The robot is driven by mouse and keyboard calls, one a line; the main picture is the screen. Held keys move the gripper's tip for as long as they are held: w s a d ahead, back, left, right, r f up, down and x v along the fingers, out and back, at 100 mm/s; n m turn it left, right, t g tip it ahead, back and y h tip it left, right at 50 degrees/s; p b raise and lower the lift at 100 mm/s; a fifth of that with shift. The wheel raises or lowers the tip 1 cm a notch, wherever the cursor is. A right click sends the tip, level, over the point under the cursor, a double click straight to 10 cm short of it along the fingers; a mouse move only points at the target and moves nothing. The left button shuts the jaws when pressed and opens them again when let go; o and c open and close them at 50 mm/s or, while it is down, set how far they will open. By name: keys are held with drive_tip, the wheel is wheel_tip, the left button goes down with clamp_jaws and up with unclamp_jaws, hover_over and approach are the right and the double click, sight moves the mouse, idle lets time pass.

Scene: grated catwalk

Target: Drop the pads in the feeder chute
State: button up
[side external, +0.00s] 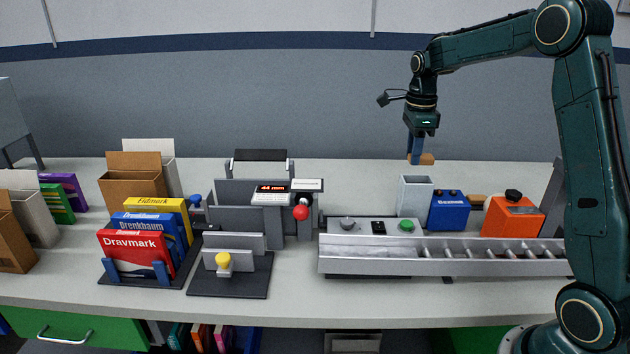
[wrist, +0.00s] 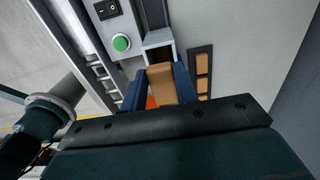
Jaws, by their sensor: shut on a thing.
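My gripper (side external: 417,153) has blue fingers and is shut on a tan pad (side external: 426,159), held in the air above and behind the feeder chute. In the wrist view the held pad (wrist: 160,84) sits between the fingers. The chute (side external: 414,197) is a pale grey, square, upright box beside the feeder. Its open top shows in the wrist view (wrist: 158,38), just beyond the pad, which is outside it. More tan pads (wrist: 202,64) lie in a dark holder right of the chute; in the side view one (side external: 476,200) shows partly behind a blue box.
The blue box (side external: 447,211) and an orange box (side external: 512,217) stand right of the chute. The feeder has a green button (side external: 406,226), with a metal conveyor (side external: 440,257) in front. Book stands and a grey machine (side external: 232,218) are to the left. The air around my gripper is clear.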

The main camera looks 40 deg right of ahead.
drive_tip(key=shift+f, duration=1.9)
drive_tip(key=o, duration=1.5)
drive_tip(key=shift+r, duration=0.1)
drive_tip(key=shift+r, duration=2.85)
